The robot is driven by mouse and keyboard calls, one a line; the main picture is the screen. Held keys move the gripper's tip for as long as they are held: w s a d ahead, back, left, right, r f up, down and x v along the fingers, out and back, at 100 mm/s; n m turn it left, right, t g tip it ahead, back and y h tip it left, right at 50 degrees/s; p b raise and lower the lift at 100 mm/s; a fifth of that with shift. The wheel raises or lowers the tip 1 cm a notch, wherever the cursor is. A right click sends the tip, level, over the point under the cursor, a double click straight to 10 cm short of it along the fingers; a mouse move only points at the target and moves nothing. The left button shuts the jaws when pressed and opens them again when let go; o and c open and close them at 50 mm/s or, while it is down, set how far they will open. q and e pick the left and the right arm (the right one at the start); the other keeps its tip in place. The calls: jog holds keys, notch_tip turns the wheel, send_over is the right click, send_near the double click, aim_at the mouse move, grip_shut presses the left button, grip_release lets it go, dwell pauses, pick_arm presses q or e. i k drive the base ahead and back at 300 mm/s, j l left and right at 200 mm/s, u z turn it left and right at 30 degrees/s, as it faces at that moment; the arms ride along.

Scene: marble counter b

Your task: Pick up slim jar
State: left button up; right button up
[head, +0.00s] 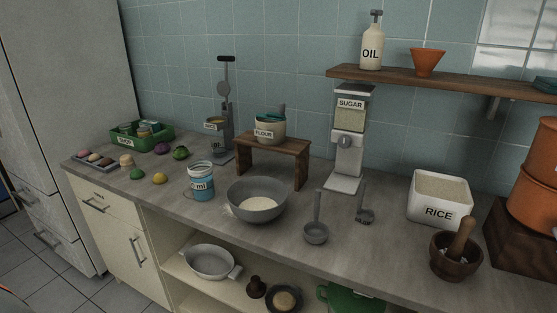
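No jar in the head view is clearly marked as the slim jar. A green crate (119,138) at the far left back of the counter holds several small jars (144,129), too small to tell apart. Neither of my grippers shows in this view.
A grey bowl (257,203) with pale contents sits mid-counter. Two ladles (316,232), a sugar dispenser (347,150), a rice bin (439,202) and a mortar (454,262) stand to the right. A wooden stand (273,146) bears a flour pot (270,127). Small round items lie at left.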

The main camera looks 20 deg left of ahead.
aim_at(200, 172)
jog(key=u, duration=1.25)
